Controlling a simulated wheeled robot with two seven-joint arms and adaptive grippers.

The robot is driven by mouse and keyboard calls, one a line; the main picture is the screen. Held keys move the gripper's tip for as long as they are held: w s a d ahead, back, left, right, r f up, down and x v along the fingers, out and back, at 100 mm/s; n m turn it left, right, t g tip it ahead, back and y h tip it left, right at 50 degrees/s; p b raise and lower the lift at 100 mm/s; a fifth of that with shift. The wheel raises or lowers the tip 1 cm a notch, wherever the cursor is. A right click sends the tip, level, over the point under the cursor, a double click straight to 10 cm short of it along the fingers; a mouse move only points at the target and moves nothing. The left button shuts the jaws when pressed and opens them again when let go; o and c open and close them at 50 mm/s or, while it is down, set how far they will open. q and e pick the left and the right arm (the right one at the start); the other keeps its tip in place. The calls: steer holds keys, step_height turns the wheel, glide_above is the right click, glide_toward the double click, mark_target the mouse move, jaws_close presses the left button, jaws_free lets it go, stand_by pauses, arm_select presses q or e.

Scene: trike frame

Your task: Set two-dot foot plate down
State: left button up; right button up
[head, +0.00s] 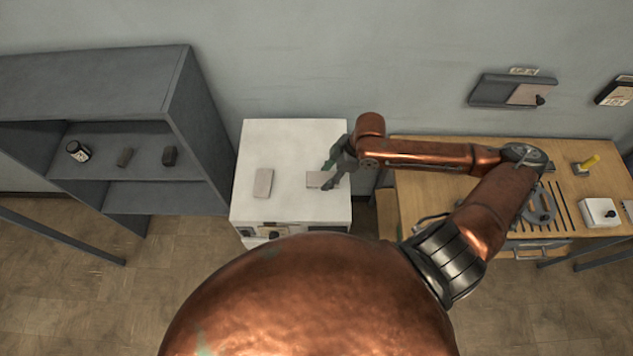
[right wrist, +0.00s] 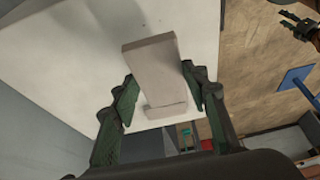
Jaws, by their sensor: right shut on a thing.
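A pale grey-beige foot plate (head: 318,179) is at the right part of the white cabinet top (head: 290,140). My right gripper (head: 333,176) is shut on it from the right. In the right wrist view the plate (right wrist: 151,70) stands out between the dark green fingers, with a low step at its near end. I cannot tell whether it touches the top. No dots can be made out. A second similar plate (head: 263,183) lies apart to the left on the cabinet. My left gripper (right wrist: 298,24) appears small at the upper right of the wrist view; its jaws are unclear.
A grey shelf unit (head: 185,95) stands left of the cabinet, holding a jar (head: 78,152) and two small blocks. A wooden workbench (head: 420,200) with tools and a white box (head: 600,213) is at the right. The back of the cabinet top is clear.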

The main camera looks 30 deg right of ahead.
mark_target(324, 179)
steer(key=x, duration=0.3)
steer(key=shift+w+a, duration=0.1)
steer(key=shift+a, duration=0.1)
steer(key=shift+w+a+f, duration=0.2)
steer(key=shift+w+f, duration=0.2)
steer(key=shift+f, duration=0.1)
steer(key=shift+w+a+f, duration=0.2)
steer(key=shift+w+f, duration=0.2)
steer(key=shift+f, duration=0.05)
step_height(324, 179, down, 2)
steer(key=shift+f+p, duration=0.1)
steer(key=shift+p, duration=0.6)
steer(key=shift+s+f, duration=0.15)
steer(key=shift+f, duration=0.5)
steer(key=o, duration=1.3)
steer(key=shift+o, duration=0.4)
steer(key=v, duration=1)
steer(key=shift+s+d+r+b, duration=0.1)
steer(key=shift+d+r+b, duration=0.05)
steer(key=shift+r+b, duration=0.2)
steer(key=shift+s+d+r, duration=0.15)
steer(key=shift+r, duration=0.5)
arm_select(q)
steer(key=shift+w+r, duration=0.3)
steer(key=shift+r, duration=0.15)
